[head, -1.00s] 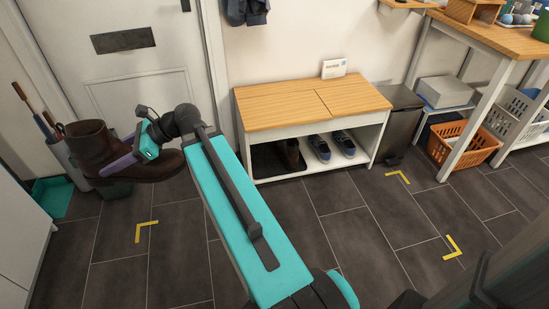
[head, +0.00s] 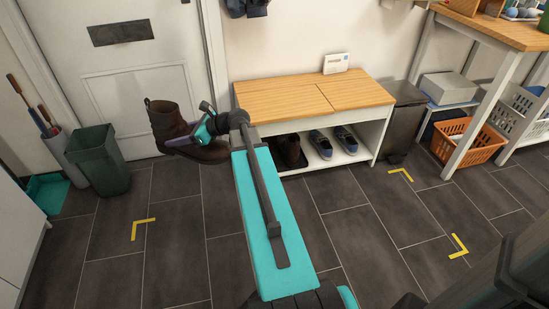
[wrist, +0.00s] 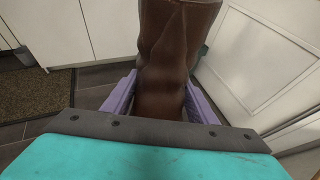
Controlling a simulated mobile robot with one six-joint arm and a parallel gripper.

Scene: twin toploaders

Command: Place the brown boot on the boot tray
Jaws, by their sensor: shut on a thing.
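The brown boot (head: 170,122) is held upright in the air in front of the door in the head view. My gripper (head: 187,141) is shut on it. In the wrist view the boot (wrist: 172,60) stands between the purple fingers of my gripper (wrist: 160,100). A dark tray (head: 268,163), which looks like the boot tray, lies in the left part of the bench's lower shelf. Another brown boot or shoe (head: 291,152) stands on it. My arm hides part of the tray's left side.
The wood-topped bench (head: 310,95) stands against the wall, with blue shoes (head: 321,143) on its shelf right of the tray. A dark green bin (head: 98,160) stands left of the held boot. An orange basket (head: 468,142) is at the right. The middle floor is clear.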

